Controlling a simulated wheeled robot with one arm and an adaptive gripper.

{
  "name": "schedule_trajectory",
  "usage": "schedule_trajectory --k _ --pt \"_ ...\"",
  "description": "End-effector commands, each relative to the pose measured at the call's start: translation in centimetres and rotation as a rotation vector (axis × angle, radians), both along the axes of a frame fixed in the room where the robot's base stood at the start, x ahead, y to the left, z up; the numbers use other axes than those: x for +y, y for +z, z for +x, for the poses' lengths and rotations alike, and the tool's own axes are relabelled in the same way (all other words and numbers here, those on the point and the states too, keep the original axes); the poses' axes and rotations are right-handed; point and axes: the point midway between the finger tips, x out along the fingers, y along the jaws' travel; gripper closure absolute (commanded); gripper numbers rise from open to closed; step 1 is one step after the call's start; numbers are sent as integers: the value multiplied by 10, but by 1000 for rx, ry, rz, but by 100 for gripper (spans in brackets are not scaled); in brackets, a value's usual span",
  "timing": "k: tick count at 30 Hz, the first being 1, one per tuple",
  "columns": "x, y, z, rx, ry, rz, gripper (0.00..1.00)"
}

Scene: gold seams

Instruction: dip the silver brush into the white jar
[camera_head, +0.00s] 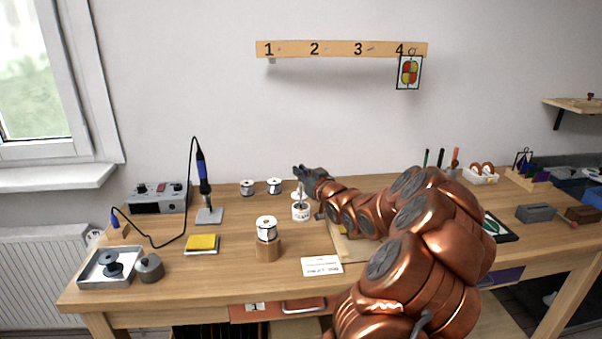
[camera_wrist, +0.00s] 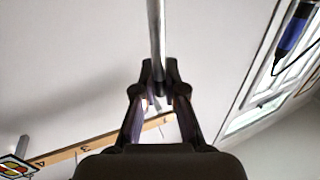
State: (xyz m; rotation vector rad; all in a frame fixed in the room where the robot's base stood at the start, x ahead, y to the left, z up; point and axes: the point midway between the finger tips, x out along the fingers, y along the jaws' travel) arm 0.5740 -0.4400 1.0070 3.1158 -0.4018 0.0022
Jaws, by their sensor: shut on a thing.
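My gripper (camera_head: 299,171) is shut on the silver brush, above the white jar (camera_head: 301,213) in the head view. The brush (camera_wrist: 155,35) shows in the wrist view as a grey shaft between the fingertips (camera_wrist: 158,78), running to the top edge of the picture. In the head view the brush (camera_head: 300,189) hangs about upright from the gripper, its lower end at the jar's mouth. I cannot tell how far its tip is inside. The jar stands on the bench and carries a label.
Spools (camera_head: 247,188) stand behind to the left, and another sits on a wooden block (camera_head: 267,250) in front. A soldering iron (camera_head: 204,170), a yellow sponge (camera_head: 202,243) and a metal tray (camera_head: 110,267) are at the left. A numbered rail (camera_head: 340,49) hangs on the wall.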

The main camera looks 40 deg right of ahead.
Motion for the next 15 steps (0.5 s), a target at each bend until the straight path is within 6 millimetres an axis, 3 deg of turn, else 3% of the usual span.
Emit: schedule_trajectory --k 15 --pt "0 -6 0 0 0 0 100"
